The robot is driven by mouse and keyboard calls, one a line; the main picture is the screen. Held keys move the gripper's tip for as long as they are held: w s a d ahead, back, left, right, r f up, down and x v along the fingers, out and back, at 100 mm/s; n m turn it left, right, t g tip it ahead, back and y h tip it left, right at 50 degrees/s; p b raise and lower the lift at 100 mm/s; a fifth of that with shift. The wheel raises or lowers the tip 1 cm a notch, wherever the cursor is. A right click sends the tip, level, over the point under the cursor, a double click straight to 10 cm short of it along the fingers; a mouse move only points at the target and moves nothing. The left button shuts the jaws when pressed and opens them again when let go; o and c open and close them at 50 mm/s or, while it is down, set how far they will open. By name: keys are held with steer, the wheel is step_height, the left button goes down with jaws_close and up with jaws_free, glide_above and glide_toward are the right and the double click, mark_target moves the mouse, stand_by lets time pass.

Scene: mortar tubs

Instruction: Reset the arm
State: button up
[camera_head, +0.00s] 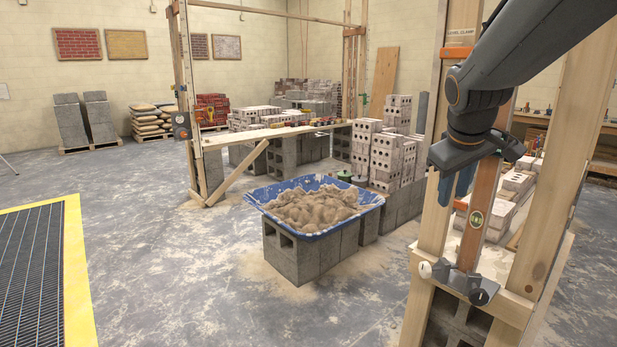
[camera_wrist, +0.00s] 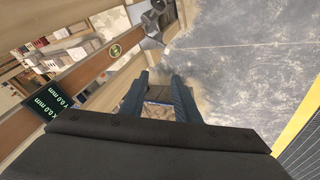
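My gripper (camera_head: 455,190) hangs from my arm at the right of the head view, fingers pointing down, beside the upright wooden frame. In the wrist view my gripper (camera_wrist: 160,85) has its two dark blue fingers spread apart, with nothing seen held between them. A brown spirit level (camera_head: 478,218) with a round green vial stands upright on the frame, close to the fingers and just right of them. In the wrist view the level (camera_wrist: 88,72) runs diagonally left of the fingers, apart from them. Part of the level is hidden behind my arm in the head view.
A timber post (camera_head: 435,215) and a lower crossbar (camera_head: 470,287) with clamp knobs are close to my gripper. A blue tub (camera_head: 262,197) of mortar sits on grey blocks. Bricks stand behind it. The floor (camera_head: 165,235) at left centre is open, beside a yellow-edged grate (camera_head: 77,275).

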steer(key=s+a+f+m+g+y, duration=0.1)
steer(key=s+a+f, duration=0.3)
steer(key=s+f, duration=0.2)
steer(key=s+a+f+m+g+p, duration=0.1)
steer(key=s+a+f+g, duration=0.1)
steer(key=s+f, duration=0.4)
steer(key=s+a+f+m+g+y, duration=0.1)
steer(key=s+a+f+m+g, duration=0.1)
steer(key=s+a+f, duration=0.3)
steer(key=s+f, duration=0.2)
steer(key=s, duration=0.2)
steer(key=shift+s+a+y, duration=0.3)
steer(key=shift+s, duration=0.1)
